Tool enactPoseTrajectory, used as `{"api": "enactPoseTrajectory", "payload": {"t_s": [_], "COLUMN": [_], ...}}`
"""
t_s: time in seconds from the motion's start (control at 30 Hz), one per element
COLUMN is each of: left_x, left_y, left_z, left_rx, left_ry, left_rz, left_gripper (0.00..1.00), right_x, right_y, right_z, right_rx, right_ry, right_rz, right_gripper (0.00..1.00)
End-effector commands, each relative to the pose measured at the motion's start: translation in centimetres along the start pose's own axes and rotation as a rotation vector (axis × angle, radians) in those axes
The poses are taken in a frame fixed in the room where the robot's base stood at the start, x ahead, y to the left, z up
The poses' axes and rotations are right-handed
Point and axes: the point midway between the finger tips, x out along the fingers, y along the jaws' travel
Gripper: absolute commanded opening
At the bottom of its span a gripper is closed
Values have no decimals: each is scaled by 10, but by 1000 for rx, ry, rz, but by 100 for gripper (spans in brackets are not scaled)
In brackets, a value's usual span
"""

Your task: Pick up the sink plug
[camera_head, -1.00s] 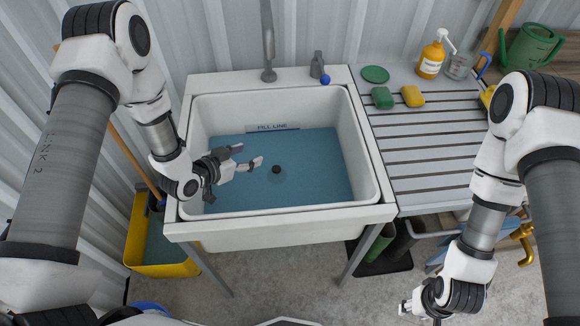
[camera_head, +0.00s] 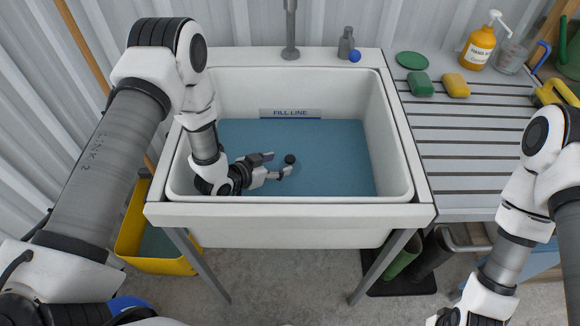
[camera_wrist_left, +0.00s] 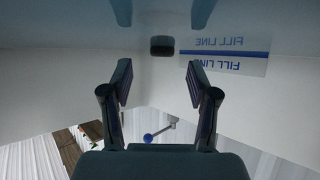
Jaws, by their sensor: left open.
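The sink plug (camera_head: 290,159) is a small black round piece in the blue water of the white sink (camera_head: 425,195). I cannot tell how deep it lies. My left gripper (camera_head: 277,165) is open, low in the sink at the water, with its fingertips just left of the plug in the head view. In the left wrist view the plug (camera_wrist_left: 162,46) shows as a dark block beyond the fingertips, between the lines of the two fingers, apart from both. The space between the fingers is empty. My right arm runs down at the right edge; its fingers are cut off.
The tap (camera_head: 290,30) rises behind the sink. A slatted drainboard (camera_head: 470,150) at the right holds sponges and a soap bottle (camera_head: 480,45). The sink's right half is clear.

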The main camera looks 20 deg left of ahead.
Motion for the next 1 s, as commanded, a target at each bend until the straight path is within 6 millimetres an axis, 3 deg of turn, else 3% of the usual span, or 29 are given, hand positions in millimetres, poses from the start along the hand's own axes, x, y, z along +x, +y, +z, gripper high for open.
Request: {"api": "enactPoseTrajectory", "payload": {"t_s": [0.23,0.47,0.5,0.63,0.67,1.0], "left_x": [42,46,46,46,46,46], "left_y": [-2,-3,-3,-3,-3,-3], "left_z": [3,3,3,3,3,2], "left_rx": [1,-1,-1,-1,-1,-1], "left_ry": [1,-1,-1,0,-1,-1], "left_rz": [1,0,0,0,0,0], "left_gripper": [60,60,56,10,4,4], "right_x": [-3,-3,-3,-3,-3,-3], "right_y": [0,0,0,0,0,0], "right_z": [0,0,0,0,0,0], "right_rx": [0,0,0,0,0,0], "right_ry": [0,0,0,0,0,0], "right_rz": [0,0,0,0,0,0], "right_gripper": [40,40,40,40,40,40]}}
